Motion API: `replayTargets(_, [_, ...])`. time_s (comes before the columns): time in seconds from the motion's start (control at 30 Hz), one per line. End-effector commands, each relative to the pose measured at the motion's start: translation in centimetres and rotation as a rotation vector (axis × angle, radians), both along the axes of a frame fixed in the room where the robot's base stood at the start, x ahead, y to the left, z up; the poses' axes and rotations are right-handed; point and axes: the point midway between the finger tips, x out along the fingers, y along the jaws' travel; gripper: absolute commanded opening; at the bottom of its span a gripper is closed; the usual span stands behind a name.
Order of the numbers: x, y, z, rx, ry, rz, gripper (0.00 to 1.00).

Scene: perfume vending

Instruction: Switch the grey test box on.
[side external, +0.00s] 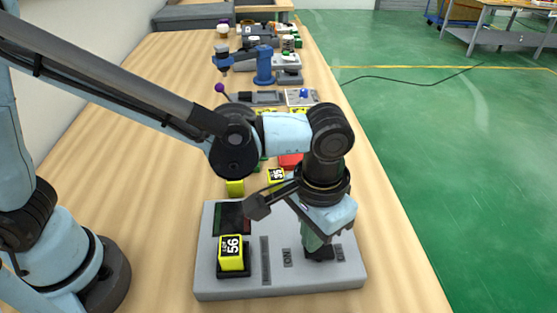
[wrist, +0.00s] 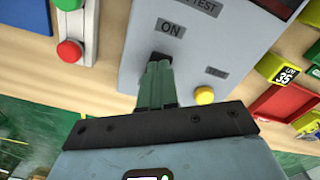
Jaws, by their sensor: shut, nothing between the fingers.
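The grey test box (side external: 212,289) lies on the wooden bench in front of my arm. Its face carries an ON label (side external: 287,257), a dark screen (side external: 232,217) and a yellow block marked 56 (side external: 232,252) on a black seat. In the wrist view the grey face (wrist: 195,60) shows the ON label (wrist: 171,29) and a yellow button (wrist: 204,95). My gripper (wrist: 158,66) is shut, with its green fingertips at a dark switch (wrist: 158,56) beside the ON label. The fingers partly hide the switch, so I cannot tell its position or whether they touch it.
Yellow blocks, one marked 35 (side external: 276,176), and a red tray (wrist: 285,108) lie beyond the box. A red button (wrist: 69,51) shows at the left in the wrist view. A blue device (side external: 264,65) stands farther back. The bench left of the box is clear.

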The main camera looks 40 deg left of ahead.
Motion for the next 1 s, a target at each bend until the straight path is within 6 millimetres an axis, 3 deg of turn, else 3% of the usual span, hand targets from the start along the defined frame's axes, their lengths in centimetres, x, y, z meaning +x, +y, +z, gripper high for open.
replayTargets(1.0, [0.0,0.0,-1.4,0.0,-0.001,0.0,0.0])
